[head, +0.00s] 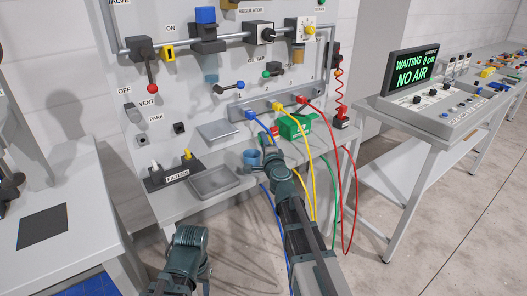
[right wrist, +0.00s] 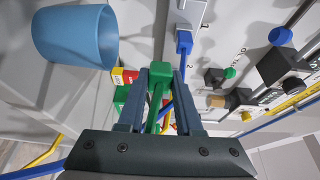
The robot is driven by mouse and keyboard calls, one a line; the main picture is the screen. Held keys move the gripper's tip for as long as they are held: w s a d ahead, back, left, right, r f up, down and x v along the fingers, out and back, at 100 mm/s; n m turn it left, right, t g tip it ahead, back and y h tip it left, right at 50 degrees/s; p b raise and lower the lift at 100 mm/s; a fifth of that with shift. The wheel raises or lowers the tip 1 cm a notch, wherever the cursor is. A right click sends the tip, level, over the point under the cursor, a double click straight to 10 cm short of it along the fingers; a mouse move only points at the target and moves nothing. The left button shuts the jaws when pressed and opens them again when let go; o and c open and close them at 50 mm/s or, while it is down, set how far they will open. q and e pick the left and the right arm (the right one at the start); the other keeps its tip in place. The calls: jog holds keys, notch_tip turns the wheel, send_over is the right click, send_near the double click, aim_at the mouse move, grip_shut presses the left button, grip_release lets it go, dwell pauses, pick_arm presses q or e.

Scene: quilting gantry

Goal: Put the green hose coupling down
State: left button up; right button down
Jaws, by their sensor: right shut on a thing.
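The green hose coupling (right wrist: 160,78) is between the two fingers of my right gripper (right wrist: 158,98) in the right wrist view. The fingers are shut on it, and a green hose runs back from it between them. In the head view my right gripper (head: 268,143) is over the bench shelf, just right of the blue cup (head: 251,158); the coupling cannot be made out there. Part of my left arm shows at the lower left, but its fingers are not visible.
Blue (head: 250,114), yellow (head: 278,107) and red (head: 302,99) hose plugs sit on the panel's grey strip. A green box (head: 294,126) stands right of my gripper. A grey tray (head: 214,181) is left. The console reads "WAITING 0 cm NO AIR" (head: 411,70).

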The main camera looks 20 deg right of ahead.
pick_arm(q)
jog(key=shift+f, duration=0.1)
pick_arm(e)
jog(key=shift+f, duration=0.1)
pick_arm(q)
notch_tip(320, 180, down, 3)
jog(key=b, duration=0.3)
jog(key=shift+f, duration=0.15)
pick_arm(e)
notch_tip(320, 180, down, 3)
jog(key=shift+f, duration=0.2)
pick_arm(q)
jog(key=shift+b, duration=0.3)
pick_arm(e)
jog(key=shift+f+b, duration=0.4)
pick_arm(q)
jog(key=shift+f, duration=0.35)
pick_arm(e)
jog(key=c, duration=0.6)
grip_release()
jog(key=shift+r, duration=0.15)
